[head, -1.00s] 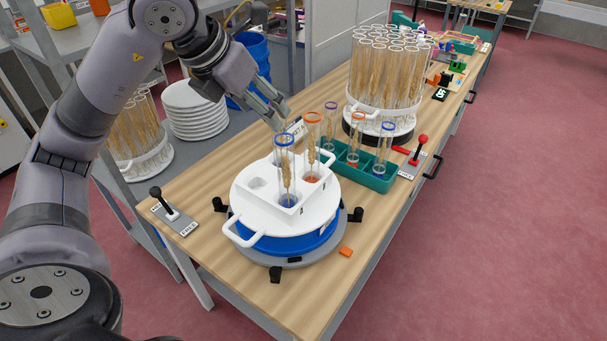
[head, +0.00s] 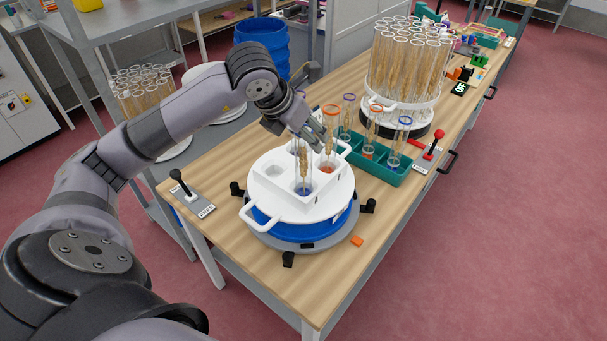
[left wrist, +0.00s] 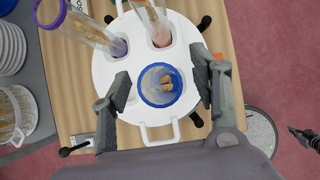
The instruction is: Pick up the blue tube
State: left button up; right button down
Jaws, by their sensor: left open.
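The blue tube (head: 304,184), clear with a blue ring and a wheat ear inside, stands in the front compartment of the white tube holder (head: 270,180). My left gripper (head: 312,138) is by its upper part and hides some of it. In the left wrist view the blue ring (left wrist: 161,85) is seen from above, between the spread fingers of my left gripper (left wrist: 163,90). There is a gap on each side, so the gripper is open.
An orange-ringed tube (head: 331,110) stands close by in the holder. A purple-ringed tube (left wrist: 95,38) stands close too. Right of them is a green rack (head: 393,179) with tubes; behind, a large tube carousel (head: 410,97). A lever (head: 180,180) is at left.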

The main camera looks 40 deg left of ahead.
aim_at(304, 168)
pick_arm(q)
jog(key=shift+p+x, duration=0.45)
jog(key=shift+x, duration=1.4)
jog(key=shift+s, duration=0.1)
grip_shut()
